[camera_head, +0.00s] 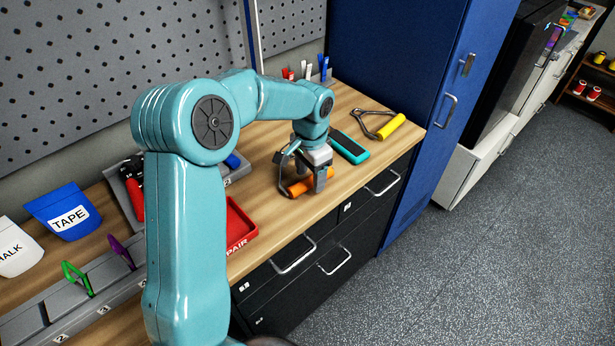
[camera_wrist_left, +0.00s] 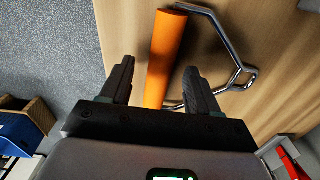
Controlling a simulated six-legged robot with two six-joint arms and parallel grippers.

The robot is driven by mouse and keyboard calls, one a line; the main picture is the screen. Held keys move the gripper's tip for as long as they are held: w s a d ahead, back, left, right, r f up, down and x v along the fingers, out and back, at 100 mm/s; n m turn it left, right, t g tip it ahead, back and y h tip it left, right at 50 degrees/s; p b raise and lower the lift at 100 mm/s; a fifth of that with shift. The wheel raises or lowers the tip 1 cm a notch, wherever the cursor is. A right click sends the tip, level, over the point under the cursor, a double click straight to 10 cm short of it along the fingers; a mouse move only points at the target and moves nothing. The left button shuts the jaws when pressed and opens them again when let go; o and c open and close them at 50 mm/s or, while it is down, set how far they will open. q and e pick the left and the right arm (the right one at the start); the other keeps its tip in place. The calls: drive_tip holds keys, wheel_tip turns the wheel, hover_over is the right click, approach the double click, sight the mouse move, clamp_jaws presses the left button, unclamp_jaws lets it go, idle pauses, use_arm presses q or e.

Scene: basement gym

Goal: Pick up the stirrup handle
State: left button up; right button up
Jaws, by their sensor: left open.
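A stirrup handle with an orange grip (camera_head: 298,188) and a bent metal frame lies on the wooden workbench. In the left wrist view its orange grip (camera_wrist_left: 164,55) runs between the two fingers, with the metal frame (camera_wrist_left: 240,60) to the right. My left gripper (camera_head: 311,180) is open over the orange grip; it also shows in the left wrist view (camera_wrist_left: 160,68), one finger on each side. I cannot tell whether the fingers touch it. A second similar handle with a yellow grip (camera_head: 391,127) lies farther back. My right gripper is not in view.
A teal and black object (camera_head: 349,147) lies just behind the gripper. A red tray (camera_head: 240,226) and a grey bin stand to its left. A blue cabinet (camera_head: 400,80) closes the bench's far end. The bench front edge is near, above black drawers (camera_head: 320,250).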

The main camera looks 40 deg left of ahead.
use_arm(q)
drive_tip(key=shift+w+f, duration=0.25)
drive_tip(key=shift+f, duration=0.5)
drive_tip(key=shift+s+r, duration=0.15)
drive_tip(key=shift+s, duration=0.1)
drive_tip(key=shift+w+f, duration=0.2)
drive_tip(key=shift+s+f, duration=0.1)
clamp_jaws()
